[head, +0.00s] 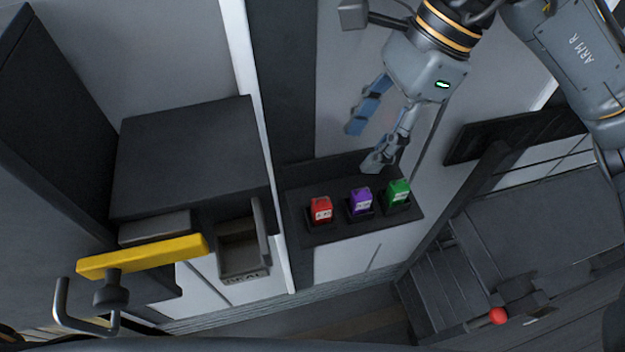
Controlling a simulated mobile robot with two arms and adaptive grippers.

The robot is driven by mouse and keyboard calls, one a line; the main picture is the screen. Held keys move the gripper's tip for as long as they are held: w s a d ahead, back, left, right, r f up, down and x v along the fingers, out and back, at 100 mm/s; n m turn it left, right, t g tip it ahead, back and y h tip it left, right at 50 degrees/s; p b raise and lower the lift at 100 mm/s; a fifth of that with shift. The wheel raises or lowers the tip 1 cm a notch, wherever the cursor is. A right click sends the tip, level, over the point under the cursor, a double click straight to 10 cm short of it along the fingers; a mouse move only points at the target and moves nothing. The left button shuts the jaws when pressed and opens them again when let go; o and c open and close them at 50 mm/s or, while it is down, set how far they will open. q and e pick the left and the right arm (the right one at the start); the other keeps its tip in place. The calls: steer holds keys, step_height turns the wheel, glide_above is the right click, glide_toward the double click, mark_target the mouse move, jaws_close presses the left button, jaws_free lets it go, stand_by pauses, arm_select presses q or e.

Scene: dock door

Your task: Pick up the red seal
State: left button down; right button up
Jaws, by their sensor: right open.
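The red seal (320,211) stands in a dark holder on a dark shelf (322,237), at the left of a row of three seals. My right gripper (368,149) comes in from the top. It is open and empty, its two fingers apart, above and behind the row in the picture. The gripper is apart from the red seal, up and to the right of it. My left gripper does not show in the head view.
A purple seal (360,201) and a green seal (398,192) stand right of the red one. A dark open box (243,265) hangs left of the shelf. A yellow bar (142,256) with a metal handle is at lower left. A red knob (498,316) is at lower right.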

steer(key=p, duration=0.2)
glide_above(325, 202)
steer(key=d, duration=0.2)
steer(key=f, duration=0.7)
steer(key=shift+w+d, duration=0.15)
steer(key=shift+w, duration=0.25)
steer(key=shift+f, duration=0.3)
steer(key=shift+a+f, duration=0.15)
steer(key=shift+a, duration=0.05)
steer(key=shift+p+x, duration=0.95)
steer(key=shift+x, duration=1.25)
steer(key=shift+s+a+f, duration=0.1)
steer(key=shift+s+f, duration=0.05)
steer(key=shift+f, duration=0.15)
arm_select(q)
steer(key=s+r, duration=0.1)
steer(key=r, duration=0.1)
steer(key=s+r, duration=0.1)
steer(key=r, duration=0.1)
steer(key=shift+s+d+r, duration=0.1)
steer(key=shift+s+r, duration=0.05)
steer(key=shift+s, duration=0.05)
arm_select(e)
jaws_close()
